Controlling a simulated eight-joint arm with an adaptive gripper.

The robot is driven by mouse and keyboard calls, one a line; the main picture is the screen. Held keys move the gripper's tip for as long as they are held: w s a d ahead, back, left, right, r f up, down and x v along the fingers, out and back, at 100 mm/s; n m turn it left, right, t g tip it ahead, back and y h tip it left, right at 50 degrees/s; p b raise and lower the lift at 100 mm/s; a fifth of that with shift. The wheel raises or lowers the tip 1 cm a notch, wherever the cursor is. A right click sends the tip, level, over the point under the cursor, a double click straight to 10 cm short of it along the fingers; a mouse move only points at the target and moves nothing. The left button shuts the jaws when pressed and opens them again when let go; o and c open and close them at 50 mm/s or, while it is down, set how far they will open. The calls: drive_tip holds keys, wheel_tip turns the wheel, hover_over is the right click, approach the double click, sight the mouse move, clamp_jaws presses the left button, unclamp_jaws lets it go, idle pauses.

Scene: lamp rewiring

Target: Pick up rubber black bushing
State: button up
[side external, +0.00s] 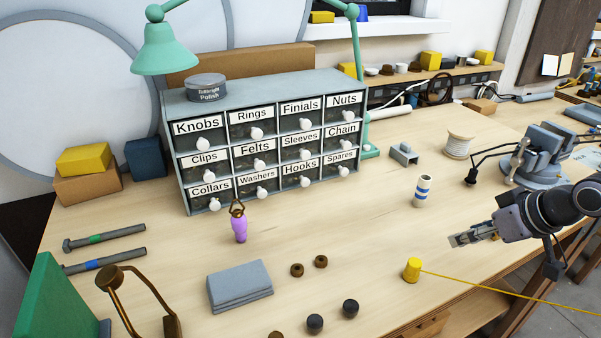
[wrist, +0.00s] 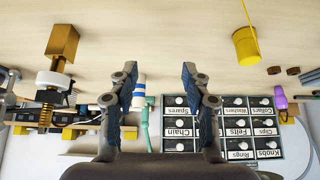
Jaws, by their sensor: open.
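Two black bushings lie near the table's front edge in the side external view, one (side external: 350,308) right of the other (side external: 315,323). They are small, dark and round, set apart from each other. I make out neither in the wrist view. My gripper (side external: 460,238) is above the right part of the table, to the right of and farther back than the bushings. In the wrist view its two fingers (wrist: 158,75) are spread apart with nothing between them.
A yellow cylinder (side external: 412,270) with a yellow cord stands between my gripper and the bushings. Brown rings (side external: 297,270) and a grey cloth stack (side external: 240,285) lie to the left. A striped cylinder (side external: 422,191) and labelled drawers (side external: 270,140) stand behind. The wrist view is upside down.

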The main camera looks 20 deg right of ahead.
drive_tip(key=w+d+r+n+g+h, duration=0.2)
drive_tip(key=w+d+r+n, duration=0.5)
drive_tip(key=n, duration=0.4)
drive_tip(key=n+g+h, duration=0.2)
drive_tip(key=n+g, duration=0.2)
drive_tip(key=n, duration=0.7)
approach(474, 170)
drive_tip(key=shift+n+t, duration=0.3)
drive_tip(key=x, duration=1)
drive_tip(key=shift+s+d+f, duration=0.15)
drive_tip(key=shift+s+f, duration=0.1)
drive_tip(key=shift+f, duration=0.15)
drive_tip(key=c, duration=0.9)
